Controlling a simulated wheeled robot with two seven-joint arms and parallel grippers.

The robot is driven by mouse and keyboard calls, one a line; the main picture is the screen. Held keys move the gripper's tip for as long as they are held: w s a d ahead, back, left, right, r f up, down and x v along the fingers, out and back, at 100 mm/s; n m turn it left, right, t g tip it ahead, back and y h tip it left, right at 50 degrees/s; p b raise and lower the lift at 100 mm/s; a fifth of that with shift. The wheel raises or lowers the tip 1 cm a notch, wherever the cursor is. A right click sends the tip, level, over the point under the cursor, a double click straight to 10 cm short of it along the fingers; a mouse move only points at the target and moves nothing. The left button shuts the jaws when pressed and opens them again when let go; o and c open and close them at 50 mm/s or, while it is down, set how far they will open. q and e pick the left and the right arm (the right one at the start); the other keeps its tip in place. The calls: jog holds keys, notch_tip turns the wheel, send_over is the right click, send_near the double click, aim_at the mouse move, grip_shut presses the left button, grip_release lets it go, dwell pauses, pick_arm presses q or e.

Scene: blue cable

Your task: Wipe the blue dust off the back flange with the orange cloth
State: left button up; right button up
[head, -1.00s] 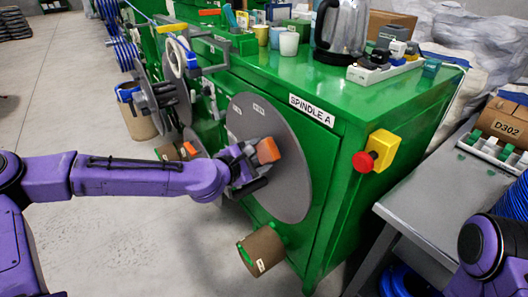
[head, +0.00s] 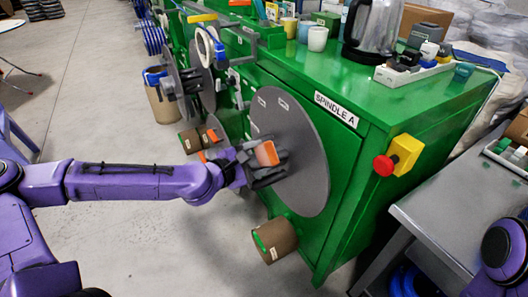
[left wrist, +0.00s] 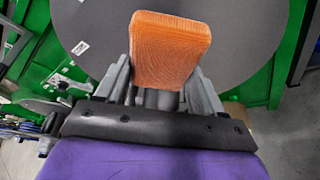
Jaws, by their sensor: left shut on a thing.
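The back flange is the large grey disc (head: 305,185) on the green machine's front, beside the SPINDLE A label. It fills much of the left wrist view (left wrist: 240,40). I make out no blue dust on its visible face. My left gripper (head: 262,165) is shut on the orange cloth (head: 267,153), a block-like pad, in front of the disc's middle. In the left wrist view, the cloth (left wrist: 168,45) stands up between the fingers with the disc behind it. I cannot tell whether it touches the disc. The cloth and gripper hide part of the disc. My right gripper is out of view.
A red and yellow stop button (head: 400,155) sticks out right of the disc. A cardboard roll (head: 275,240) is below it. A smaller reel stand (head: 185,85) is at left. The kettle (head: 372,28) stands on the machine top. A grey table (head: 440,220) is at right.

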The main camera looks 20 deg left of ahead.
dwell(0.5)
pick_arm(q)
jog(key=shift+w+d+b, duration=0.35)
jog(key=shift+w+b, duration=0.05)
jog(key=shift+w, duration=0.05)
jog(key=shift+w+d+r+b, duration=0.25)
jog(key=shift+w+d, duration=0.35)
jog(key=shift+w, duration=0.15)
jog(key=shift+w+d+r+b, duration=0.2)
jog(key=shift+w+d+r, duration=0.1)
jog(key=shift+w+d, duration=0.35)
jog(key=shift+w+d+r+b, duration=0.25)
jog(key=shift+w+d, duration=0.3)
jog(key=shift+w, duration=0.25)
jog(key=shift+w+d+b, duration=0.4)
jog(key=shift+w+d, duration=0.25)
jog(key=shift+w, duration=0.2)
